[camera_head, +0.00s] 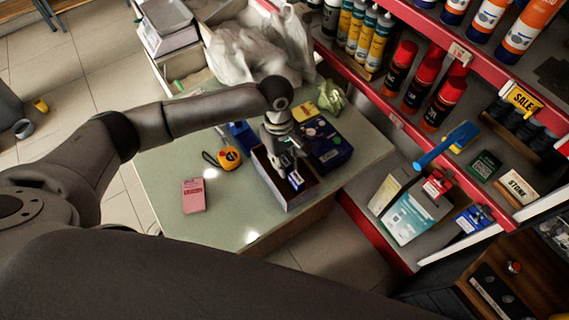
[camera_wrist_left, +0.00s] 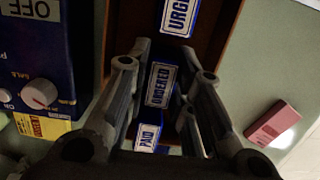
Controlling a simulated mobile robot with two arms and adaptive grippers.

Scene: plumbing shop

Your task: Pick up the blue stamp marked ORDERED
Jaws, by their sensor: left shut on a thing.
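The blue stamp marked ORDERED (camera_wrist_left: 160,86) shows its white label between the two fingers of my left gripper (camera_wrist_left: 165,58) in the left wrist view. My left gripper (camera_head: 286,158) reaches down into a dark open box (camera_head: 288,202) on the counter and is shut on the ORDERED stamp. A blue URGENT stamp (camera_wrist_left: 179,16) lies beyond the fingertips in the left wrist view, and a blue PAID stamp (camera_wrist_left: 148,136) lies on the near side. In the head view the gripper hides the ORDERED stamp. My right gripper is not in view.
A dark blue box with a knob (camera_wrist_left: 40,92) stands close beside the stamp box. Red-edged shelves (camera_head: 405,135) stand at the right. The counter's front left is clear.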

